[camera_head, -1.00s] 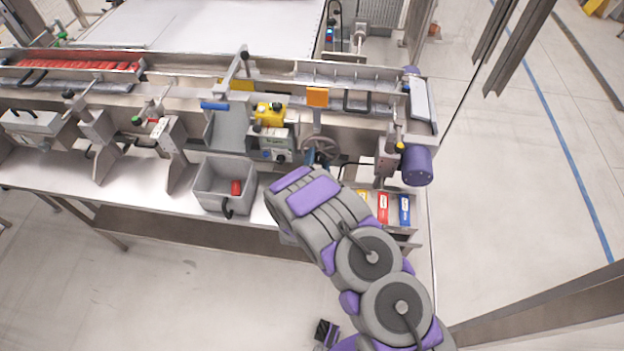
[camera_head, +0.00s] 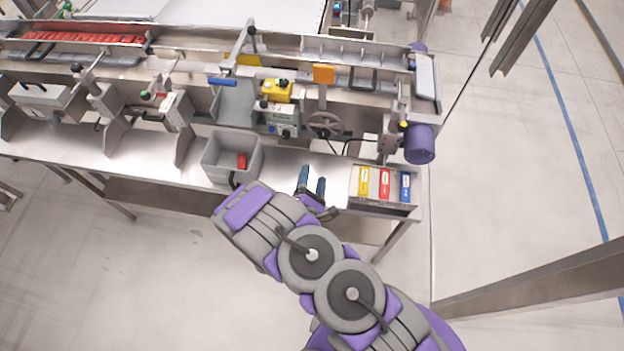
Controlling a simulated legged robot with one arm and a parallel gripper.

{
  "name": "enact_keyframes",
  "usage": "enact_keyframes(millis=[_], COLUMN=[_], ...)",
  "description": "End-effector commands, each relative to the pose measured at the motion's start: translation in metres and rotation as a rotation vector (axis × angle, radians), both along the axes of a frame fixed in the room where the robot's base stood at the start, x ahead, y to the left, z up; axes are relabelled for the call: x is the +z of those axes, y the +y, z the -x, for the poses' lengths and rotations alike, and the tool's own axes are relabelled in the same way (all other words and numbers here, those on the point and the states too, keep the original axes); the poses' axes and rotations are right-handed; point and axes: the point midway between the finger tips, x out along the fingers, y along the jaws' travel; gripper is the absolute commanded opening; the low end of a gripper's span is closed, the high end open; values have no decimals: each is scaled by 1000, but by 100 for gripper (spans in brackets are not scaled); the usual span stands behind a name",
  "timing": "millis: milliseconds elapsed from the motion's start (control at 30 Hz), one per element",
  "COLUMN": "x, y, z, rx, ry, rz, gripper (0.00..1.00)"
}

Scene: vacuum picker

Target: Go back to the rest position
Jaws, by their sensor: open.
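My gripper (camera_head: 312,181) shows beyond my grey and purple arm, near the front edge of the metal workbench (camera_head: 285,172). Its two dark blue fingers are apart, with nothing seen between them. My arm hides part of the gripper's base. The gripper is between the grey bin (camera_head: 216,174) on its left and the tray (camera_head: 352,203) of coloured boxes on its right, apart from both.
The grey bin holds a red item (camera_head: 241,160). The tray holds a yellow box (camera_head: 364,182), a red box (camera_head: 384,184) and a blue box (camera_head: 405,187). A handwheel (camera_head: 325,124) and purple motor (camera_head: 419,144) sit behind. Floor in front is open.

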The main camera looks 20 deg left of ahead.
Motion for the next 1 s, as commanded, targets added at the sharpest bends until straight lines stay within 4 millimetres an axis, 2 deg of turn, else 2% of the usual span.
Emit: enact_keyframes(millis=[200,767,867,1000], x=[0,0,2,6], y=[-1,-2,-4,-9], z=[8,7,0,-21], rx=[1,-3,-26,-105], ry=[0,4,41,171], rz=[1,-4,-42,-174], gripper=[72,72,72,72])
